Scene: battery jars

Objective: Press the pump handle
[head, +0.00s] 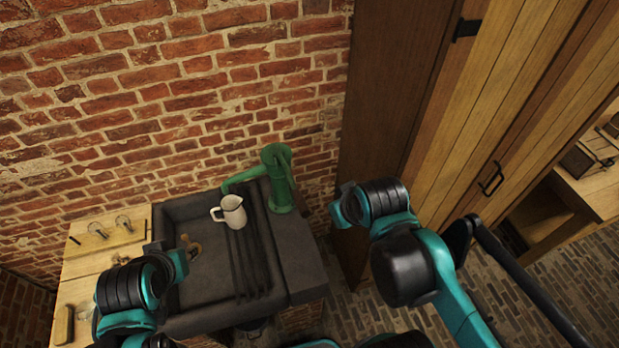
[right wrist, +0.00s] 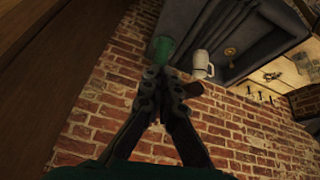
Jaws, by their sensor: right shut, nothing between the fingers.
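The green pump (head: 279,182) stands on the dark stone counter at the right of the sink, its spout reaching left. Its handle is not clearly distinct from the body. In the right wrist view the green pump (right wrist: 163,50) shows just past the fingertips; I cannot tell whether they touch. My right gripper (right wrist: 155,75) is shut and empty. In the head view only my right wrist shows, right of the pump, with the fingers hidden. My left arm shows at the lower left; its fingers are not visible.
A small brass-coloured thing lies in the basin. A wooden board with hooks (head: 105,232) is at the left. A brick wall stands behind and a tall wooden cabinet (head: 390,100) to the right.

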